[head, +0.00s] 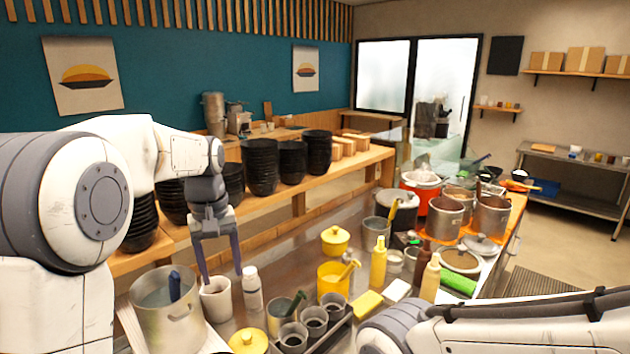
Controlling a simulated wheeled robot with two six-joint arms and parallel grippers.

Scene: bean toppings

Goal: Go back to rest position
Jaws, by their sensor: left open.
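My left gripper (222,277) hangs from my left arm on the left side of the head view, its two fingers pointing down and spread apart. It is above the counter, with its fingertips near a white cup (215,298) and a white shaker bottle (252,288). I see nothing between the fingers. I cannot tell whether the left fingertip touches the cup. My right arm comes in along the bottom right; its gripper is not in view.
A metal pot (168,312) stands left of the gripper. A yellow container (333,282), sauce bottles (378,265) and dark cups (292,338) crowd the counter. Stacked black bowls (259,167) line the shelf behind. Steel pots (444,217) stand at the right.

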